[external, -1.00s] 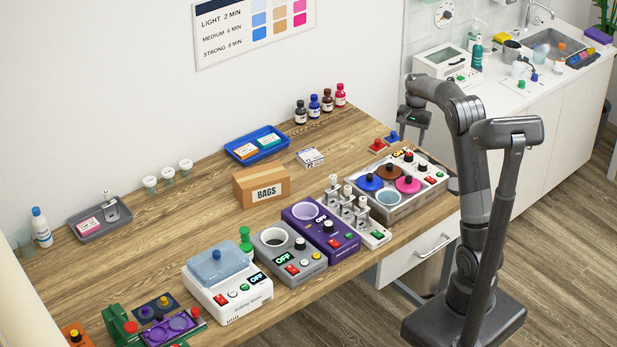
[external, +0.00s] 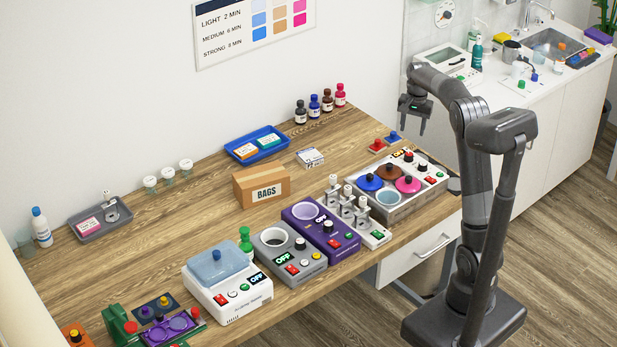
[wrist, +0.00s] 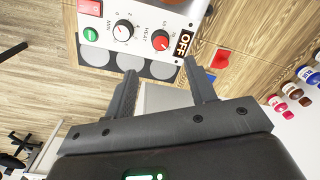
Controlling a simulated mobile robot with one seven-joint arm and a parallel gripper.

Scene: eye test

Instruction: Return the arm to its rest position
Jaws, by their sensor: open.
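My arm (external: 474,140) rises from its dark base at the right of the external view and bends over at the top. My gripper (external: 412,126) hangs from its end with the fingers pointing down, above the far right end of the bench. In the wrist view my gripper (wrist: 160,72) has its two fingers well apart, with nothing between them. It is open and empty, and seems clear of everything below it.
Below are a silver bath unit (external: 424,199) with coloured lids, and red (external: 377,146) and blue (external: 393,137) pieces. Several bottles (external: 327,103) stand by the wall. The wooden bench (external: 205,222) holds more devices. A sink counter (external: 507,98) lies behind the arm.

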